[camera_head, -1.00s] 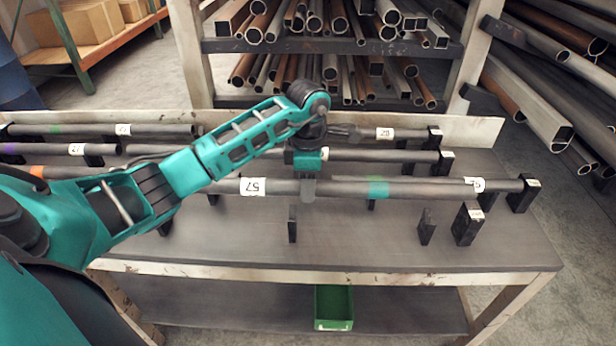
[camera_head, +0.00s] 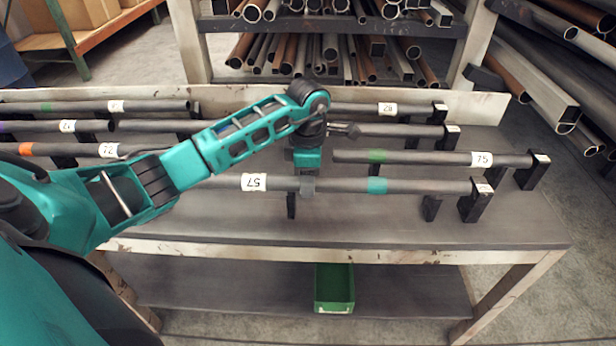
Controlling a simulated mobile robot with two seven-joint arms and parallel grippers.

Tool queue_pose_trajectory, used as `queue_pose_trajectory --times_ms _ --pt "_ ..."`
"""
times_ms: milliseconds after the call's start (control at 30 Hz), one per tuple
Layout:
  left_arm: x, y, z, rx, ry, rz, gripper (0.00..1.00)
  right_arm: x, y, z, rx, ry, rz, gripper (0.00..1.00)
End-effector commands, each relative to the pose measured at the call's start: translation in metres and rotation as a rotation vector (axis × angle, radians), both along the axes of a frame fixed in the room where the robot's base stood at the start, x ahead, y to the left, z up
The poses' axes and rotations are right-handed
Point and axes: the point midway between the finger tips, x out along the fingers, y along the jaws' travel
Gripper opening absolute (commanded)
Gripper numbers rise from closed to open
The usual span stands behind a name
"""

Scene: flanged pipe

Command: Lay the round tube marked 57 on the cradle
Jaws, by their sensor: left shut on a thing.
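The tube marked 57 (camera_head: 340,186) is a long dark grey round tube with a white label and a teal band. It lies level along the front of the bench. My left gripper (camera_head: 307,186) points down and is shut around it between the label and the band. The front cradle's black supports, one under the gripper (camera_head: 291,207), one further right (camera_head: 432,208) and a larger end block (camera_head: 474,206), stand under the tube. I cannot tell whether the tube touches them. Its left end is hidden behind my left arm. My right gripper is not in view.
Behind it, a tube marked 75 (camera_head: 410,157) with a green band rests on its own supports. More numbered tubes lie on the left and at the back. A green bin (camera_head: 334,288) sits on the lower shelf. The bench front (camera_head: 380,228) is clear.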

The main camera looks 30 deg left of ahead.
Motion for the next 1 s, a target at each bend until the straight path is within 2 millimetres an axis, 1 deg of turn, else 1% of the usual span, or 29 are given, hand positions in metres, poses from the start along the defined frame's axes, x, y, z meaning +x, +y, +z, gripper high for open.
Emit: queue_pose_trajectory --times_ms 33,500,1000 --pt "0.0012 0.0001 0.0024 0.000 -0.005 0.001 0.00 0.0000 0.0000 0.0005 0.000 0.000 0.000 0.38" --pt "0.0009 0.0000 0.0025 0.000 -0.005 0.001 0.00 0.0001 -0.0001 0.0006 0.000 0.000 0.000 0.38" --pt "0.0010 0.0001 -0.0055 0.000 -0.005 0.001 0.00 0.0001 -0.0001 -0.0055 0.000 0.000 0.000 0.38"
